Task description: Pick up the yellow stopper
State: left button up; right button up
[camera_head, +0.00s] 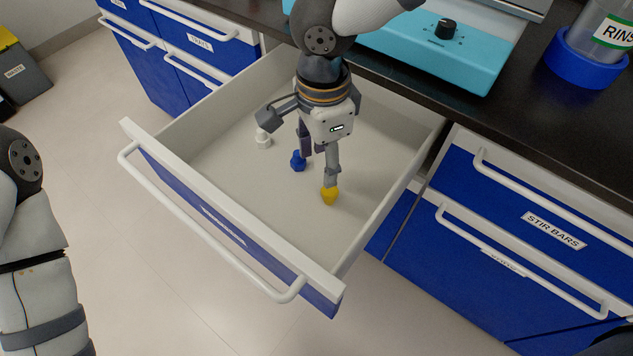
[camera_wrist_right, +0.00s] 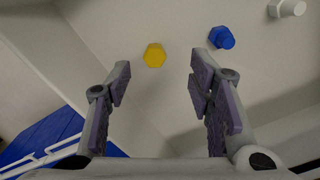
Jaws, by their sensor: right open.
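The yellow stopper (camera_head: 329,195) is on the floor of the open drawer, right of the middle in the head view. It also shows in the right wrist view (camera_wrist_right: 154,55), beyond and between my fingertips, closer to the left finger. My right gripper (camera_head: 318,165) reaches down into the drawer above the stoppers. Its fingers are apart and empty in the right wrist view (camera_wrist_right: 158,82). In the head view one finger overlaps the top of the yellow stopper; I cannot tell whether they touch. My left arm is at the left edge; its gripper is not in view.
A blue stopper (camera_head: 298,161) and a white stopper (camera_head: 263,139) lie in the same drawer (camera_head: 235,258), to the left of the yellow one. The drawer walls surround my right gripper. A turquoise device (camera_head: 440,50) and a blue-based bottle (camera_head: 585,66) stand on the black counter above.

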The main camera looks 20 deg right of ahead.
aim_at(327, 190)
jog(key=f, duration=0.6)
jog(key=d+f, duration=0.1)
jog(key=f, duration=0.2)
jog(key=shift+s+f+b, duration=0.3)
jog(key=shift+f+b, duration=0.05)
jog(key=c, duration=0.8)
